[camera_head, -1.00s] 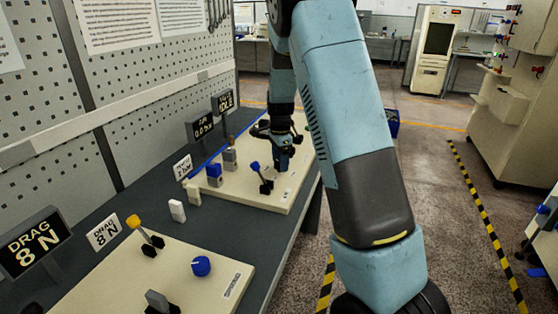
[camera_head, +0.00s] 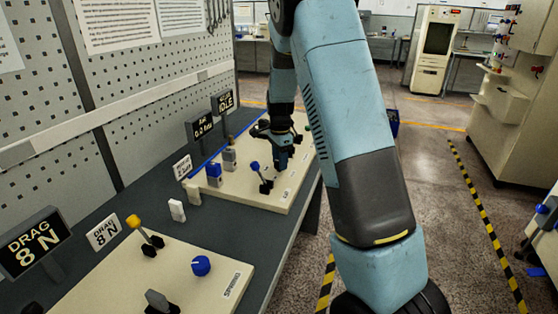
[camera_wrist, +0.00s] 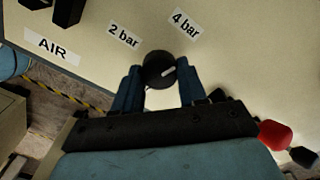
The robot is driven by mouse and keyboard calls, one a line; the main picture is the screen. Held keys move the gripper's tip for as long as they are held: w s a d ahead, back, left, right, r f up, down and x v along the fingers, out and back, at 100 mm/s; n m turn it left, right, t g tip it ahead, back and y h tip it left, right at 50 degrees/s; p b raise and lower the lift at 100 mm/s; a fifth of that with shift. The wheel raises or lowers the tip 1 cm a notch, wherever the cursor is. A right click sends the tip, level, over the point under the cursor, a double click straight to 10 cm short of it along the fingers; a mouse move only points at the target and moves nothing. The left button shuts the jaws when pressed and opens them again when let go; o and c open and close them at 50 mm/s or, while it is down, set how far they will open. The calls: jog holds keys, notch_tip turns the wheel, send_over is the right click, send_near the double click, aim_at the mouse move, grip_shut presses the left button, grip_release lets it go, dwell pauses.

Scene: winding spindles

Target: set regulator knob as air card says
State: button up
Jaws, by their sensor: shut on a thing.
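The black round regulator knob (camera_wrist: 158,69) shows in the wrist view, with a white pointer line aimed right and slightly up. Labels reading "2 bar" (camera_wrist: 124,36) and "4 bar" (camera_wrist: 186,25) are on the panel beyond it, and an "AIR" label (camera_wrist: 52,46) is at the left. My gripper (camera_wrist: 159,88) is shut on the knob, one finger on each side. In the head view my gripper (camera_head: 283,158) is down at the far panel and hides the knob. A small dark sign (camera_head: 203,127) stands behind that panel; its text is too small to read surely.
The far cream panel (camera_head: 262,202) carries a blue-tipped lever (camera_head: 256,167) and small blocks. A red-tipped part (camera_wrist: 275,135) is right of my gripper. The near panel has a blue knob (camera_head: 201,265) and a yellow-tipped lever (camera_head: 134,222). A pegboard wall borders the left; floor is open right.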

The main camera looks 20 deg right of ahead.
jog(key=n, duration=0.5)
jog(key=shift+w+r, duration=0.15)
jog(key=shift+w, duration=0.15)
jog(key=n, duration=0.5)
jog(key=shift+a+n, duration=0.1)
jog(key=shift+n, duration=0.2)
jog(key=n, duration=0.6)
jog(key=shift+a, duration=0.1)
jog(key=n, duration=0.4)
jog(key=shift+n, duration=0.3)
jog(key=o, duration=1.1)
jog(key=shift+s, duration=0.1)
jog(key=shift+c, duration=0.2)
